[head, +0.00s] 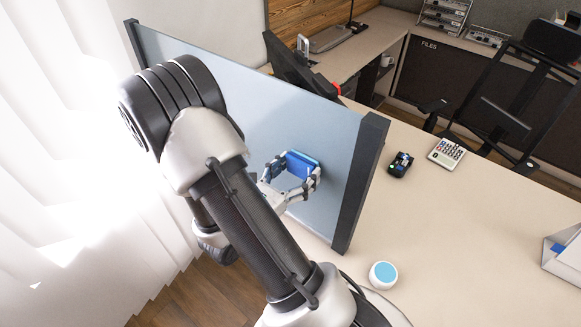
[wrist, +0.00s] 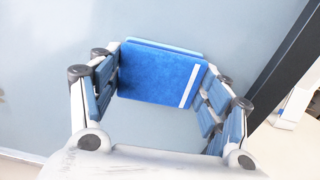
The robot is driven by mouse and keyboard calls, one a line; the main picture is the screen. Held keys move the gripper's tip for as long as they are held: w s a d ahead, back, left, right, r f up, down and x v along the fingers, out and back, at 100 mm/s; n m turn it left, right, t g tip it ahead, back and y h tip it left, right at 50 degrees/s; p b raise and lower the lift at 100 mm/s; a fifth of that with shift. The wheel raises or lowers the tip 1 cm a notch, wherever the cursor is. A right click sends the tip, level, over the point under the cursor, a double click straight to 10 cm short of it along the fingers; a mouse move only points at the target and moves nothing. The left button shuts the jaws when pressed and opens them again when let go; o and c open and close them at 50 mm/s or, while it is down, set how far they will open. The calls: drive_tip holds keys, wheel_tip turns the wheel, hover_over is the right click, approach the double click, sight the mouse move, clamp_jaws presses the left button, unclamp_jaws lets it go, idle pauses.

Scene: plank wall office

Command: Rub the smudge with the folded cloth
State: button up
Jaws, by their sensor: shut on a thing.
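The folded cloth (head: 301,164) is blue, and my gripper (head: 293,172) is shut on it in front of the grey-blue panel (head: 335,150). In the wrist view the cloth (wrist: 160,75) spans between the two fingers of my gripper (wrist: 160,78), with a white stripe near its right edge. Its far edge is close to the panel surface (wrist: 230,30); I cannot tell whether it touches. No smudge shows in either view; the cloth or my arm may hide it.
The panel has a dark upright post (head: 358,185) at its right end. The desk (head: 460,235) beyond holds a round white device with a blue top (head: 383,274), a small black item (head: 400,164) and a calculator (head: 447,153). A white curtain (head: 60,180) hangs at left.

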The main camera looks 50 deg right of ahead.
sight(323, 171)
drive_tip(key=shift+s+d+p, duration=0.15)
drive_tip(key=shift+s+p, duration=0.55)
drive_tip(key=shift+s, duration=0.6)
drive_tip(key=shift+s+d+p, duration=0.1)
drive_tip(key=shift+s+p, duration=0.6)
drive_tip(key=shift+s, duration=0.6)
drive_tip(key=shift+w+p, duration=0.6)
drive_tip(key=shift+w, duration=4.8)
drive_tip(key=shift+s+r+b, duration=0.15)
drive_tip(key=shift+s+b, duration=0.05)
drive_tip(key=shift+s, duration=2.5)
drive_tip(key=shift+s+r+b, duration=0.1)
drive_tip(key=shift+s+b, duration=0.05)
drive_tip(key=shift+s, duration=2.5)
drive_tip(key=w+p, duration=0.1)
drive_tip(key=w, duration=0.9)
drive_tip(key=shift+w+a, duration=0.35)
drive_tip(key=shift+a, duration=0.1)
drive_tip(key=shift+a, duration=0.1)
